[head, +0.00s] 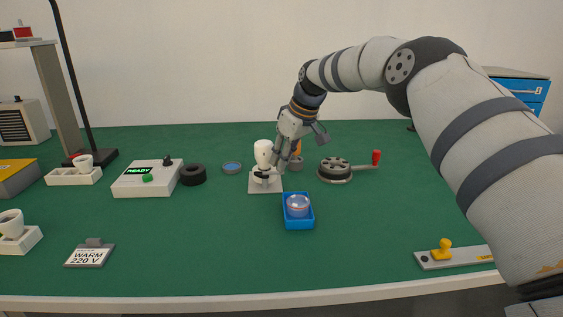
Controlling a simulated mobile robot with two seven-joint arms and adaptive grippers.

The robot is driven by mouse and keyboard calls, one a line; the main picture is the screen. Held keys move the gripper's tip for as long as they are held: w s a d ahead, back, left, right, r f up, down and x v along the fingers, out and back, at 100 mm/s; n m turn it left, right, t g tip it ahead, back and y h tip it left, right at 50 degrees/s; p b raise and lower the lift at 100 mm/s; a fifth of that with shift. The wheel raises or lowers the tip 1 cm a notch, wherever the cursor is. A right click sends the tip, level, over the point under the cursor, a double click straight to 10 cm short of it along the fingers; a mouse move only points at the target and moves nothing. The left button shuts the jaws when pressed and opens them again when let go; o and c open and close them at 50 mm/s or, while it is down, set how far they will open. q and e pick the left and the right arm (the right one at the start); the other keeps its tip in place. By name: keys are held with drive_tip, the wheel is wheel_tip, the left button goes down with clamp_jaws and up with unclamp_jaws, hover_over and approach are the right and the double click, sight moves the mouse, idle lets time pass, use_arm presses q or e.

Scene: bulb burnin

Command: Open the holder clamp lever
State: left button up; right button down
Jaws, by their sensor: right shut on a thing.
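The bulb holder (258,188) is a small pale block on the green bench, near the middle of the head view. A white bulb (263,152) stands upright on it. A small dark clamp lever (261,176) shows at the front of the holder, low under the bulb. My right gripper (274,172) reaches down from the right to the holder's right side. It is shut, seemingly on the lever, and its fingers partly hide the contact. My left gripper is out of view.
A blue tray (299,224) with a clear round item stands just in front of the holder. A round device with a red-knobbed handle (335,170) is to the right. A box reading READY (135,188) and a black ring (193,175) are left. The front middle is clear.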

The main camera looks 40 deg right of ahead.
drive_tip(key=shift+f, duration=0.1)
idle(0.3)
drive_tip(key=c, duration=1.6)
unclamp_jaws()
drive_tip(key=shift+o, duration=0.2)
drive_tip(key=v, duration=1.2)
drive_tip(key=shift+d, duration=0.1)
